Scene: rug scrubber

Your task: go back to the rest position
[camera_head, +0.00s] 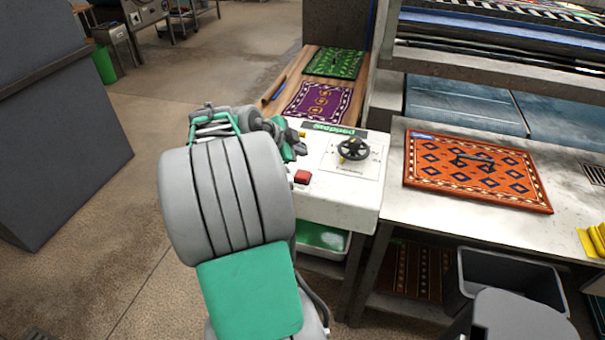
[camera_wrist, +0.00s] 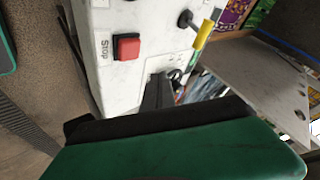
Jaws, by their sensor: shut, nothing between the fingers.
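My arm reaches forward in the head view, and my gripper (camera_head: 298,145) hangs over the left part of a white control panel (camera_head: 325,195). In the wrist view the dark fingers of my gripper (camera_wrist: 158,92) are together with nothing between them. The red stop button (camera_head: 302,177) lies just in front of the gripper, apart from it. It also shows in the wrist view as a red square marked Stop (camera_wrist: 127,46). Part of the panel is hidden behind my arm.
An orange patterned rug (camera_head: 475,170) lies on the metal table to the right. A purple rug (camera_head: 318,101) and a green rug (camera_head: 335,62) lie on the wooden surface behind. A yellow-handled lever (camera_wrist: 204,33) is close by. A dark bin (camera_head: 510,278) stands below. Open floor lies left.

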